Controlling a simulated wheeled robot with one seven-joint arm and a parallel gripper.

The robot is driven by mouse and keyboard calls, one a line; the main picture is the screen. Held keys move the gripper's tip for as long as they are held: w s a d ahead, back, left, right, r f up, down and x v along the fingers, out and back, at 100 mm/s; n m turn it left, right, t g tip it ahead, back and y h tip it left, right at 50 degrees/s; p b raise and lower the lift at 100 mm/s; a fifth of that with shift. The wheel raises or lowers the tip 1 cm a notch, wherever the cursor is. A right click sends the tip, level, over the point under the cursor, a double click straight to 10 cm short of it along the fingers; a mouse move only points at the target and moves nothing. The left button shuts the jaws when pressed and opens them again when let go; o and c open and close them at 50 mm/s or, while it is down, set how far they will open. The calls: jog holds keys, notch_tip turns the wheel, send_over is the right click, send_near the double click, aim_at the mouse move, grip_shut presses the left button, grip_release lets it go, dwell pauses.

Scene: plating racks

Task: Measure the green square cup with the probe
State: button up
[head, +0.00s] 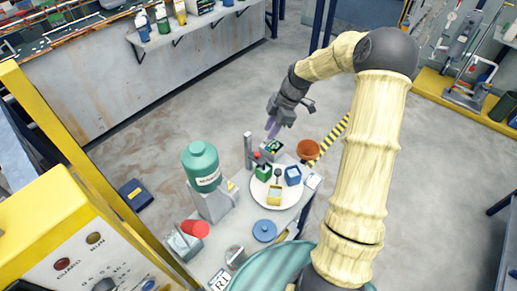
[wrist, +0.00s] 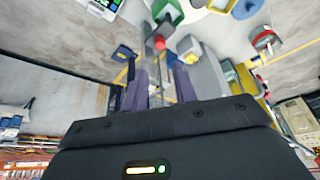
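The green square cup (head: 263,173) stands on a white round plate (head: 262,200) on the small table in the head view.
A blue cup (head: 293,176) and a yellow cup (head: 274,196) share the plate. A meter with a green display (head: 272,147) stands behind, an orange bowl (head: 308,150) to its right. A grey post (head: 248,152) and a green bottle (head: 201,165) stand left. A blue lid (head: 265,231) lies in front.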

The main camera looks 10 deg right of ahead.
aim_at(257, 153)
jog(key=p+x, duration=0.3)
jog(key=x, duration=0.8)
jog(key=shift+f, duration=0.15)
grip_shut()
